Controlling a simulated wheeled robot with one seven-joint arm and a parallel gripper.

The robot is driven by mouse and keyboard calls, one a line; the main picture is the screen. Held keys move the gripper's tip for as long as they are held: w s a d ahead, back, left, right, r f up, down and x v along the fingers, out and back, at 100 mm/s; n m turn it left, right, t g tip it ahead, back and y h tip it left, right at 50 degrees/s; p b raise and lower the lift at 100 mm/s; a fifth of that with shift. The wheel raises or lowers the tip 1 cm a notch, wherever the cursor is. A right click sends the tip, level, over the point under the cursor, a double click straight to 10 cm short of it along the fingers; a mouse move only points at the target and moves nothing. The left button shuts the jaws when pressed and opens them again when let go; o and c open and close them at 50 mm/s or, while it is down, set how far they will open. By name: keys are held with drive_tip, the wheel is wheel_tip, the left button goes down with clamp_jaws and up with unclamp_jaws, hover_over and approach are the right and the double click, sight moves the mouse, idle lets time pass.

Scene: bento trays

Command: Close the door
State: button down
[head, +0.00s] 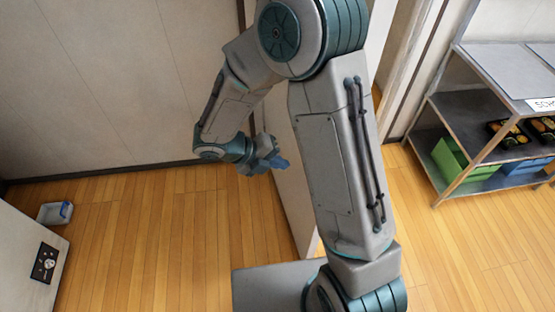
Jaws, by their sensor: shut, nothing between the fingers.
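The door (291,205) is a tall pale panel standing open in the middle of the head view, its lower edge just above the wooden floor. My arm covers much of it, so its handle and hinges do not show. My gripper (279,163) is shut and empty, with blue fingers pointing right toward the door's left face. It overlaps the door's edge in the picture; I cannot tell whether it touches. The pale door frame (408,62) stands behind my arm to the right.
A metal shelf unit (462,112) at right holds black bento trays (508,133), a green crate (449,158) and a blue crate (526,172). A white cabinet (22,262) with a dark control panel stands at left. A small bin (54,213) sits near the wall.

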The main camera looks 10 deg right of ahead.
drive_tip(key=w+d+f+p, duration=0.1)
drive_tip(key=d+f, duration=0.3)
drive_tip(key=d, duration=0.5)
drive_tip(key=shift+f, duration=0.4)
drive_tip(key=shift+w+d, duration=0.1)
